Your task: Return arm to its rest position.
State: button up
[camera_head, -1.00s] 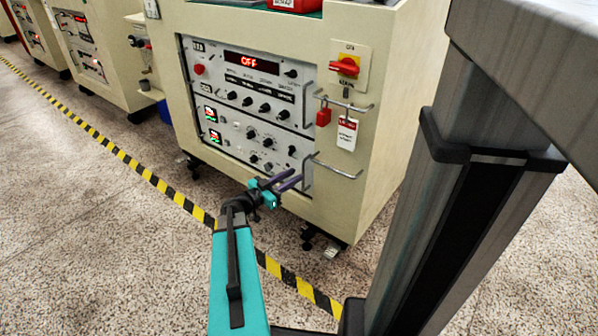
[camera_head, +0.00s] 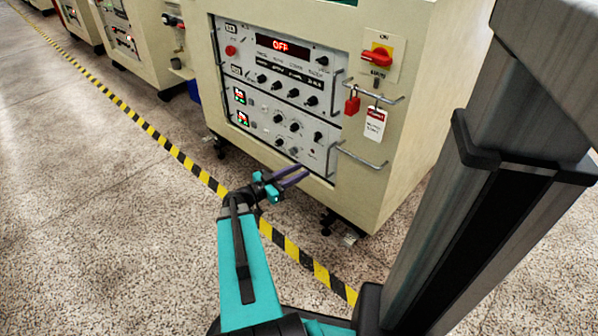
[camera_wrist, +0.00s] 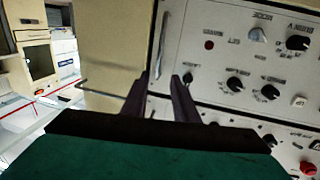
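My arm (camera_head: 243,258), teal with a dark strip, reaches up from the bottom of the head view. My gripper (camera_head: 303,173) has two purple fingers and is at the lower front of a cream cabinet (camera_head: 405,185), by the lower edge of its control panel. In the wrist view my gripper (camera_wrist: 161,76) shows two dark fingers with a gap between them and nothing held. I cannot tell how far the fingertips are from the cabinet.
The cabinet display (camera_head: 283,46) reads OFF. A red rotary switch (camera_head: 377,58), a red padlock (camera_head: 352,102) and a tag (camera_head: 374,124) are on its right. Metal handles (camera_head: 357,156) stick out. Striped floor tape (camera_head: 175,152) runs past the cabinets. Open floor lies at left.

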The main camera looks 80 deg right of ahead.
jog(key=w+a+r+n+t+h+p, duration=0.1)
jog(key=w+a+r+n+t+p, duration=0.2)
jog(key=w+a+p, duration=0.65)
jog(key=w+a+r+n+t+h+p, duration=0.15)
jog(key=w+a+r+t+p, duration=0.35)
jog(key=w, duration=0.7)
jog(key=w+a+f+n+y+p, duration=0.25)
jog(key=a+p, duration=0.25)
jog(key=a, duration=0.3)
jog(key=w+a+f+n+y+p, duration=0.1)
jog(key=a+f+n+y+p, duration=0.15)
jog(key=a+p, duration=0.45)
jog(key=s+a+f+n+y+p, duration=0.1)
jog(key=a+n, duration=0.4)
jog(key=a, duration=0.6)
jog(key=s+a+f+n+g+y+p, duration=0.1)
jog(key=s+a+n+y+p, duration=0.3)
jog(key=a, duration=0.8)
jog(key=s+a+f+n+y+p, duration=0.2)
jog(key=s+a+n+y, duration=0.3)
jog(key=a, duration=0.6)
jog(key=shift+s+a+f+n+g+y+p, duration=0.2)
jog(key=shift+s+a+n+g+y+p, duration=0.3)
jog(key=shift+n, duration=0.75)
